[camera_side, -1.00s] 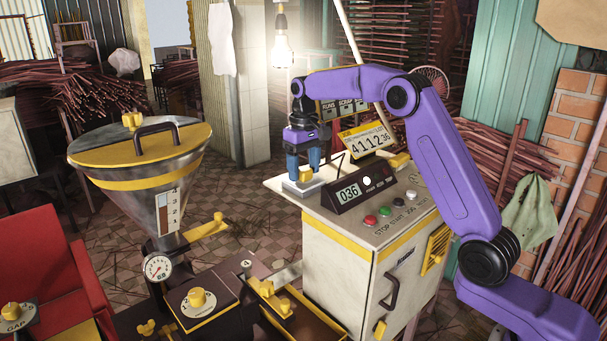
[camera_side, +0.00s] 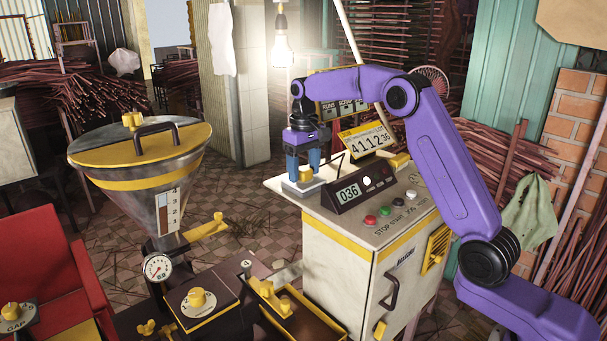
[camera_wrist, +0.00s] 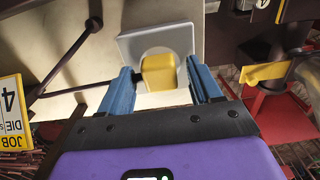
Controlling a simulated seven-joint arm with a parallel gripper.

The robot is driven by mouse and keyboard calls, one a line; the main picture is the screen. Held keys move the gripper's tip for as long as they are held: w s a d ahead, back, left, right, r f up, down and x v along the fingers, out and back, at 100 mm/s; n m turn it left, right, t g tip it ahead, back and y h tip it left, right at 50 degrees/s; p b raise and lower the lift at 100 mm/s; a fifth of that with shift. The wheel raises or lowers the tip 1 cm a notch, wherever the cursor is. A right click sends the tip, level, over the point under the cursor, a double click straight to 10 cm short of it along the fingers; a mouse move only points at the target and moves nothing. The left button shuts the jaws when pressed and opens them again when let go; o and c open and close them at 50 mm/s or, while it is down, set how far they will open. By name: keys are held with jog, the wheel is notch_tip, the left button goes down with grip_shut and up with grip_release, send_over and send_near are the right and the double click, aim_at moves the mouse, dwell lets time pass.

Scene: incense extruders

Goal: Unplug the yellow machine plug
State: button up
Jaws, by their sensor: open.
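The yellow plug (camera_side: 305,174) sits in a pale grey socket plate (camera_side: 302,188) on the left end of the cabinet top. In the wrist view the plug (camera_wrist: 158,73) shows as a rounded yellow block against the round recess of the socket plate (camera_wrist: 186,45). My gripper (camera_side: 304,165) points down over it, with its blue fingers on either side of the plug. In the wrist view the fingers of my gripper (camera_wrist: 163,80) are apart, with gaps visible between them and the plug. The plug's prongs are hidden.
A dark counter box (camera_side: 348,193) reading 036 stands right beside the socket. A job sign (camera_side: 366,140) is behind it. Several coloured buttons (camera_side: 385,211) line the cabinet's front top. A steel hopper (camera_side: 140,170) stands to the left. A dark rod (camera_wrist: 65,60) crosses near the gripper.

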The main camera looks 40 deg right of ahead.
aim_at(304, 169)
grip_shut()
jog(key=shift+r, duration=0.15)
jog(key=shift+r, duration=2.85)
